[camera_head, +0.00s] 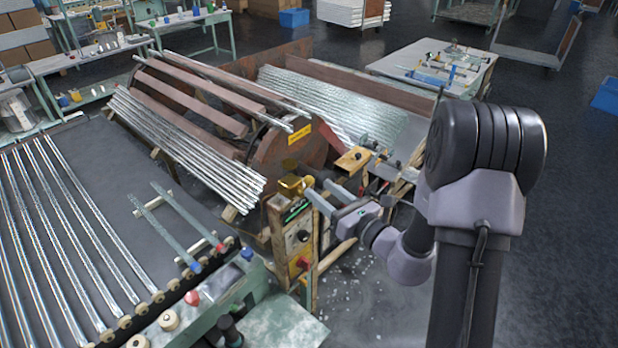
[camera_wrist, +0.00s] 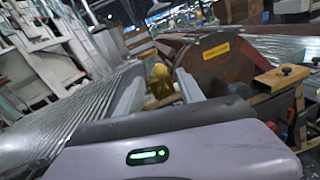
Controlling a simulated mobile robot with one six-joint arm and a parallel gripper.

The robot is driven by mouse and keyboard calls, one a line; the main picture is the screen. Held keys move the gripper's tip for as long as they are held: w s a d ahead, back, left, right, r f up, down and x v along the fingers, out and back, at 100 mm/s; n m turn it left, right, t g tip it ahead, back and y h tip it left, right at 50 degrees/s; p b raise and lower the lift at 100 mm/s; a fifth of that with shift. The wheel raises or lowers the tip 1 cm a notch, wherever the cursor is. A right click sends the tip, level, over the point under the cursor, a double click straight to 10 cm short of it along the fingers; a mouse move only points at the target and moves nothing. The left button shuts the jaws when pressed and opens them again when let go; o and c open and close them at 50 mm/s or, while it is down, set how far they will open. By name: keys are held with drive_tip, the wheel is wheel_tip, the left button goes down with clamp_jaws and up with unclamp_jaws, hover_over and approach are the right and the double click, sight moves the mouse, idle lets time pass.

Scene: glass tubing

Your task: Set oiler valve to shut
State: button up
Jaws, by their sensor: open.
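The brass oiler valve (camera_head: 291,186) sits on top of a worn wooden post with a control panel, beside the large rusty drum. My gripper (camera_head: 319,192) is open just to the right of the brass fitting, its two fingers pointing at it. In the wrist view the rounded brass part of the oiler valve (camera_wrist: 160,72) shows between the spread fingers of my gripper (camera_wrist: 157,86), near their tips. I cannot tell whether either finger touches it. The valve's setting cannot be read.
The rusty drum (camera_head: 318,150) with a yellow label stands behind the post. Bundled glass tubes (camera_head: 190,150) lie to its left, their ends close to the post. A wooden block (camera_head: 352,160) juts out behind my fingers. Open floor (camera_head: 365,300) lies right of the post.

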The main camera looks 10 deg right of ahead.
sight(312, 183)
drive_tip(key=x, duration=0.5)
drive_tip(key=shift+w+a, duration=0.1)
drive_tip(key=shift+w, duration=0.2)
clamp_jaws()
